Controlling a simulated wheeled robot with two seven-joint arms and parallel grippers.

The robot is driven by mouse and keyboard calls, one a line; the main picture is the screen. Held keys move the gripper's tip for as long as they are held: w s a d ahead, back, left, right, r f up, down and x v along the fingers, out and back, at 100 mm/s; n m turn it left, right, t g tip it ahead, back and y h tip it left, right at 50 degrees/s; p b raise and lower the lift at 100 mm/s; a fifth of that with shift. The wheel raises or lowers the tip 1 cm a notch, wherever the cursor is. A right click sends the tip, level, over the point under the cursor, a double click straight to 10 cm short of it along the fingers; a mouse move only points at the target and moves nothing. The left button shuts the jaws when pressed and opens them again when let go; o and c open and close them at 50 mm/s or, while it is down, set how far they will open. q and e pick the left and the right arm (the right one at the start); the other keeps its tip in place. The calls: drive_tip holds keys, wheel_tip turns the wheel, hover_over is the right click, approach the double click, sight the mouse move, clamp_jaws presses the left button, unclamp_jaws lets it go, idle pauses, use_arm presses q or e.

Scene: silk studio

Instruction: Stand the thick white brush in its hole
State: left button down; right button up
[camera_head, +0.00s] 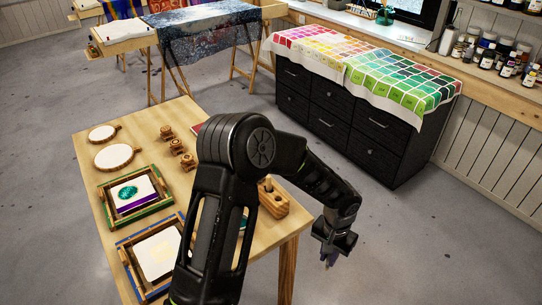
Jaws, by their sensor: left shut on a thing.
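My left arm rises across the middle of the head view and bends down to the right. My left gripper (329,257) points down beyond the right edge of the wooden table (165,125), above the grey floor. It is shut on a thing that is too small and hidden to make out. A wooden block with holes (276,205) stands near the table's right edge, to the left of the gripper and partly covered by my arm. Something short stands up in the block. I cannot clearly make out the thick white brush. My right gripper is not in view.
Two framed screens, one green-edged (142,203) and one blue-edged (124,262), lie on the table's left. Round hoops (113,168) and small wooden pieces (177,147) lie behind. A black drawer cabinet (335,125) stands at the back right, with clear floor before it.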

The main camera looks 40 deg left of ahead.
use_arm(q)
drive_tip(key=shift+w+a, duration=0.15)
drive_tip(key=shift+w, duration=0.15)
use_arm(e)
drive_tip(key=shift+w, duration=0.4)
use_arm(q)
drive_tip(key=shift+s+r, duration=0.1)
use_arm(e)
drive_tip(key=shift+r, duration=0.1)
use_arm(q)
drive_tip(key=shift+a, duration=0.1)
